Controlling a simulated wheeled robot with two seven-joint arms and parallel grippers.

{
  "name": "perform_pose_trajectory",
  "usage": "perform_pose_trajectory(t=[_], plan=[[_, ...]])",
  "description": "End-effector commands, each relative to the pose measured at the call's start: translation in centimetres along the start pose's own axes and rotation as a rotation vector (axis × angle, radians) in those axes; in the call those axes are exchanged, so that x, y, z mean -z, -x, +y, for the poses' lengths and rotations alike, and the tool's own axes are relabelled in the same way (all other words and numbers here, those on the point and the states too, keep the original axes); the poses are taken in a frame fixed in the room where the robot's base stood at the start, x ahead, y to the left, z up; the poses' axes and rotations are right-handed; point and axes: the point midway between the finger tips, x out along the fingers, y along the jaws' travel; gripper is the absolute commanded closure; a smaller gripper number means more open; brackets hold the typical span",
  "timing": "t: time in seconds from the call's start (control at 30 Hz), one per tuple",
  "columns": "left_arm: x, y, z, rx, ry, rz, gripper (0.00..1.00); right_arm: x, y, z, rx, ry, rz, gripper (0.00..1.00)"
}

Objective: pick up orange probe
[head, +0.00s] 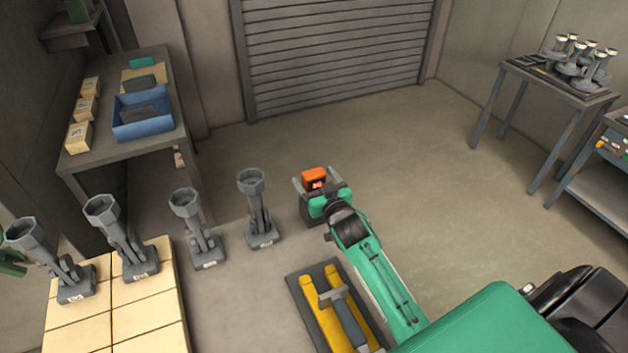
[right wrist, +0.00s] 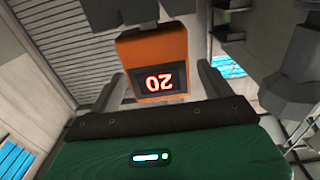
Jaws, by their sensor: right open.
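The orange probe (head: 314,174) is a small block with a lit red display, seen in the head view just ahead of the green right arm. In the right wrist view the orange probe (right wrist: 152,50) shows its dark screen with an upside-down "20". My right gripper (head: 317,183) is open, with the probe between its two fingers. In the wrist view the fingers stand on either side, with gaps visible. What supports the probe underneath is hidden.
Several grey funnel-topped stands (head: 257,208) line the left, some by a tan tiled surface (head: 147,320). A yellow-and-grey fixture (head: 310,293) lies beside my right arm. A table with a blue bin (head: 143,130) stands back left; another table (head: 560,85) stands right. Floor toward the shutter is clear.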

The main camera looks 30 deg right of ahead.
Motion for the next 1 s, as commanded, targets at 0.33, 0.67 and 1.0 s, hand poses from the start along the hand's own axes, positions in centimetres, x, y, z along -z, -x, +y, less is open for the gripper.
perform_pose_trajectory(t=[0.33, 0.67, 1.0], plan=[[-0.19, 0.33, -0.02, 0.0, 0.0, -0.004, 0.33, -0.09, -1.01, -0.05, 0.0, 0.0, 0.0, 0.18], [-0.21, 0.34, 0.01, 0.0, 0.0, -0.004, 0.33, -0.03, -0.99, -0.05, 0.0, 0.0, 0.001, 0.7], [-0.23, 0.18, 0.05, -0.001, -0.001, -0.004, 0.33, 0.46, -1.02, -0.02, 0.0, 0.001, 0.002, 0.7]])
